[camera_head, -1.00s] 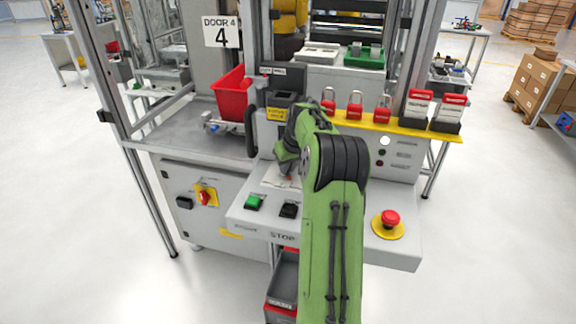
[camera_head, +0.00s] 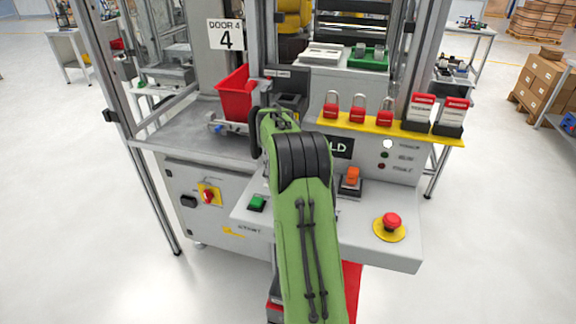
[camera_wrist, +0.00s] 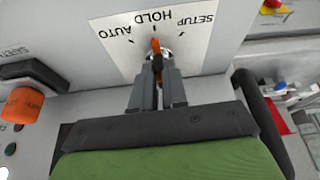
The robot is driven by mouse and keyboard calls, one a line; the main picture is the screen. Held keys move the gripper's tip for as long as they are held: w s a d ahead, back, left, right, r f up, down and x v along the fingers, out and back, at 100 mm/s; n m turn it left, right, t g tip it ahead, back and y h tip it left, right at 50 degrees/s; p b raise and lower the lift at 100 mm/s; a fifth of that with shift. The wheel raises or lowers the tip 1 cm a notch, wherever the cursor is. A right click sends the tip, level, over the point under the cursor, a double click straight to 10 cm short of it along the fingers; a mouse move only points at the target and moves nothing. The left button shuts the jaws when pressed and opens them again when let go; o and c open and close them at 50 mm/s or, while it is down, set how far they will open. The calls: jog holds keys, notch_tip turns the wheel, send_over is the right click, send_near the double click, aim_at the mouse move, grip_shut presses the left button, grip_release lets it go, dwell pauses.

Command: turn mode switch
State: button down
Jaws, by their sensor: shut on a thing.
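In the wrist view, the mode switch (camera_wrist: 156,46) has a dark handle with an orange pointer tip, on a white plate (camera_wrist: 185,52) marked AUTO, HOLD and SETUP. The pointer is directed at HOLD. My gripper (camera_wrist: 158,80) is shut on the handle, one finger on each side. Most of the handle is hidden between the fingers. In the head view my green arm hides the gripper and the switch. A dark display (camera_head: 338,147) shows the letters LD; the arm covers its left part.
An orange control (camera_head: 352,177) stands right of my arm, and a red emergency button (camera_head: 392,221) further right. A green button (camera_head: 257,202) is at left. Red padlocks (camera_head: 357,108) sit on a yellow rail. A black handle (camera_wrist: 262,115) is close beside my gripper.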

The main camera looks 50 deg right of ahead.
jog(key=shift+m, duration=0.3)
jog(key=c, duration=1.2)
grip_release()
jog(key=shift+o, duration=0.2)
jog(key=p+v, duration=0.2)
jog(key=v, duration=1.3)
jog(key=shift+w+a+r, duration=0.2)
jog(key=shift+r, duration=0.2)
